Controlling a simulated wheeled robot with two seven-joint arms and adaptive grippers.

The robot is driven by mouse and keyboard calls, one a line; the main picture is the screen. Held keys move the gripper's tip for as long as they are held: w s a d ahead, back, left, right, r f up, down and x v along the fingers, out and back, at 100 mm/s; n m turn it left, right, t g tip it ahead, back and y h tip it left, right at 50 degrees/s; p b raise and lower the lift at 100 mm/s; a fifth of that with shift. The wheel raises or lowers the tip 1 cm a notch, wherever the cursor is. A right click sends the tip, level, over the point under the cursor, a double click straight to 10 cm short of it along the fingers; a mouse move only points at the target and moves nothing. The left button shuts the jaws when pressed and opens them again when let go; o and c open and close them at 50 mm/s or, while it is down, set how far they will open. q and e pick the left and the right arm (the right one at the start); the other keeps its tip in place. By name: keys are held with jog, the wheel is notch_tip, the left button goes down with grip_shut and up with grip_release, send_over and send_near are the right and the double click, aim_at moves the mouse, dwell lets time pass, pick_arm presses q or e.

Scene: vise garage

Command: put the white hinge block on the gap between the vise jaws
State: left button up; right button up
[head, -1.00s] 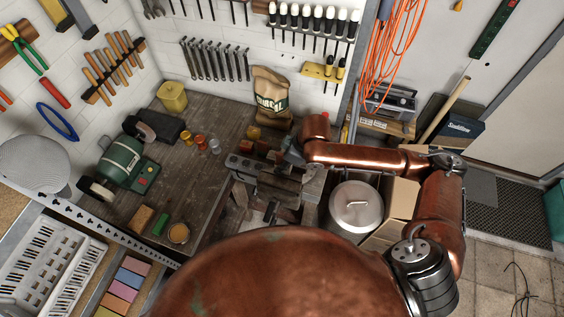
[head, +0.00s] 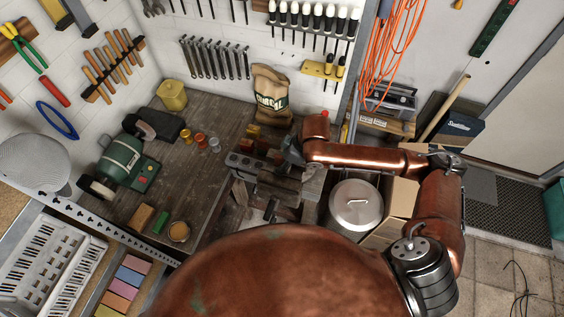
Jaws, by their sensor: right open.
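The grey metal vise (head: 279,186) is at the front right edge of the dark wooden workbench in the head view. My right gripper (head: 287,160) is over the far side of the vise, at the end of the copper-coloured arm. It is open. It shows small and dark, and the gap between the vise jaws is hard to make out beneath it. I cannot pick out the white hinge block; it may be hidden by my gripper or too small to tell. My left gripper is not in view.
A grey holder with holes (head: 245,164) stands left of the vise. Small orange jars (head: 200,140), a green grinder (head: 122,158) and a paper sack (head: 270,92) are on the bench. A lidded pot (head: 355,206) is right of the vise. The bench middle is mostly clear.

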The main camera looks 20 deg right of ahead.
jog(key=shift+r, duration=0.3)
jog(key=v, duration=1.2)
jog(key=shift+r+b, duration=0.3)
jog(key=shift+b, duration=0.05)
